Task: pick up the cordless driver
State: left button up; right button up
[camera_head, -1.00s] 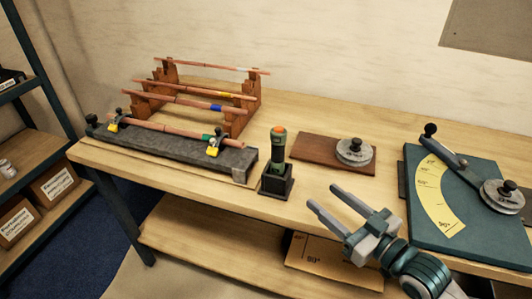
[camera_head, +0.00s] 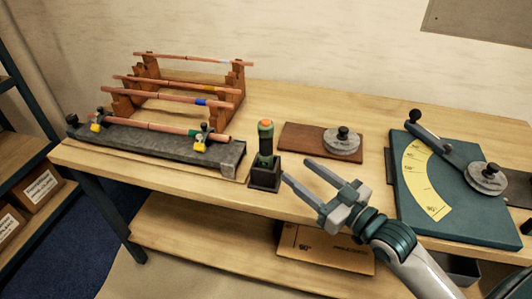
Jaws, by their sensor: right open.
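The cordless driver (camera_head: 265,138) is dark green and black with an orange top. It stands upright in a small black square holder (camera_head: 265,176) near the front edge of the bench. My right gripper (camera_head: 298,172) comes in from the lower right. Its two fingers are spread and empty, pointing left toward the driver. The near finger's tip is close to the holder's right side; I cannot tell the exact gap in depth. The driver's lower end is hidden inside the holder. My left gripper is not in view.
Left of the driver a grey clamp fixture (camera_head: 155,145) holds a copper pipe, with wooden racks (camera_head: 230,95) of pipes behind. A brown board (camera_head: 300,139) with a grey disc (camera_head: 342,141) lies behind my gripper. A green bending plate (camera_head: 455,215) is at right.

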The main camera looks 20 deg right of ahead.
jog(key=p, duration=0.1)
send_near(271, 150)
jog(key=w+a+r, duration=0.1)
jog(key=w, duration=0.1)
jog(key=p+x, duration=0.1)
jog(key=x, duration=0.2)
jog(key=shift+w+a, duration=0.2)
jog(key=shift+a, duration=0.1)
jog(key=shift+w+a+f, duration=0.15)
jog(key=shift+w+a, duration=0.05)
jog(key=shift+w, duration=0.2)
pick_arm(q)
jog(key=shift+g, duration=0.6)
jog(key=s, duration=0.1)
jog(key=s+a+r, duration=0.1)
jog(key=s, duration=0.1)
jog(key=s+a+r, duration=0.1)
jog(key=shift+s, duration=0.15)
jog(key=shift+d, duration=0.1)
